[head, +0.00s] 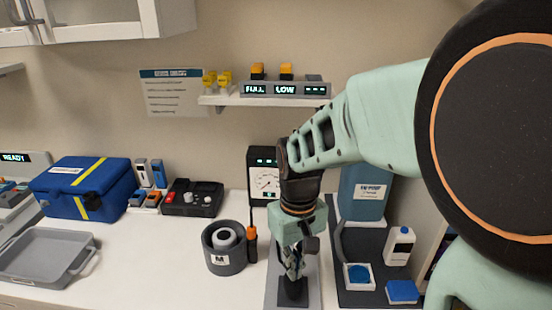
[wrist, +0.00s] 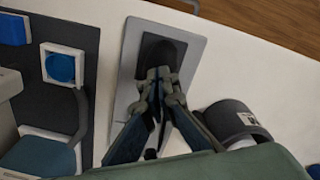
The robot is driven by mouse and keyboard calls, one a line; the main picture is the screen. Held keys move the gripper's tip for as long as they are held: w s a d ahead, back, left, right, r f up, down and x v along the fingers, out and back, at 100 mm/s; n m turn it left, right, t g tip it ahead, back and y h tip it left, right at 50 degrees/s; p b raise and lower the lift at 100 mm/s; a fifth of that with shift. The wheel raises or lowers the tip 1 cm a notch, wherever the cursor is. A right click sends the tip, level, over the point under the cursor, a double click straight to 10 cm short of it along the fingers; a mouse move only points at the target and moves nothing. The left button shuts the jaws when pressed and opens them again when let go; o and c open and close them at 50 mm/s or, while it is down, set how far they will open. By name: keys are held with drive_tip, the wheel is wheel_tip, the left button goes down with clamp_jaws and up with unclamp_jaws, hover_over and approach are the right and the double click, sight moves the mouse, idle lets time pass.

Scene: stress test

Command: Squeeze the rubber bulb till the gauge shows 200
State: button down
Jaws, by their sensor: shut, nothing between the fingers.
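A grey cuff (head: 225,258) marked M stands left of the plate. A dark mat (head: 360,298) on the right holds a white bottle (head: 399,246), a blue-padded dish (head: 358,276) and a blue block (head: 402,291). A blue case (head: 84,187) and grey tray (head: 45,257) are far left.

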drive_tip(key=shift+f+b, duration=0.55)
drive_tip(key=shift+f, duration=0.4)
drive_tip(key=shift+r+p, duration=1.2)
drive_tip(key=shift+r, duration=0.15)
drive_tip(key=shift+f, duration=0.15)
idle(0.5)
idle(1.1)
idle(0.5)
